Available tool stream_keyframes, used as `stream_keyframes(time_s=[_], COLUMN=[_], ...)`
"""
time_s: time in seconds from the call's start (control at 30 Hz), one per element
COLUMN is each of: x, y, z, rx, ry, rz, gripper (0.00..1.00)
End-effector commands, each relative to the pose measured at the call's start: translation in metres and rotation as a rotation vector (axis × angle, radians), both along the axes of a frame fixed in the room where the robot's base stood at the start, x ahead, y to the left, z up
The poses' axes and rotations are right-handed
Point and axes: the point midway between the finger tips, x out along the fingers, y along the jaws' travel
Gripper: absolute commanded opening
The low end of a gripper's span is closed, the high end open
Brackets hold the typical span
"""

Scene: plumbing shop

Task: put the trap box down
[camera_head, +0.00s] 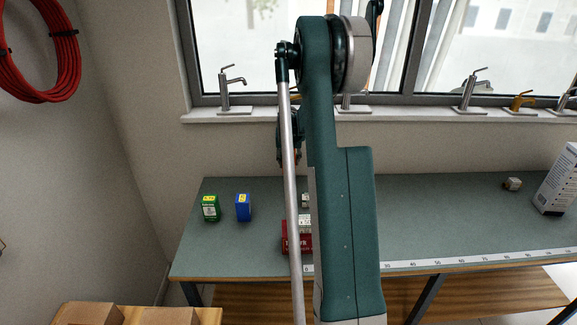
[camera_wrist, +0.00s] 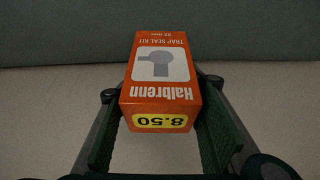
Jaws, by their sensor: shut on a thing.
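The trap box (camera_wrist: 160,75) is orange, with a "Halbrenn" and "TRAP SEAL KIT" label and a yellow 8.50 price tag. It shows upside down in the wrist view. My gripper (camera_wrist: 161,92) is shut on it, one finger on each side. In the head view my gripper (camera_head: 289,145) is mostly hidden behind my arm, with a small orange patch at its lower end. It is in front of the wall, above the back of the green bench top (camera_head: 440,220). The box looks held up, clear of the bench.
A green box (camera_head: 210,208) and a blue box (camera_head: 243,207) stand on the bench's left. A red box (camera_head: 299,243) and small pale items are partly behind my arm. A small box (camera_head: 512,184) and white carton (camera_head: 560,180) stand right. The bench between is clear.

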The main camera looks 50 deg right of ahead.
Motion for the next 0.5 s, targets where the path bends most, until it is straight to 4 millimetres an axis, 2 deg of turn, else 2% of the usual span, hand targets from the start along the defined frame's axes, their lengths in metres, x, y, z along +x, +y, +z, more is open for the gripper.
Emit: stream_keyframes(time_s=[0.27,0.5], x=[-0.008,-0.033], y=[0.016,0.058], z=[0.001,0.003], rx=[0.003,0.006], ry=[0.002,0.005], rz=[0.038,0.145], gripper=[0.22,0.22])
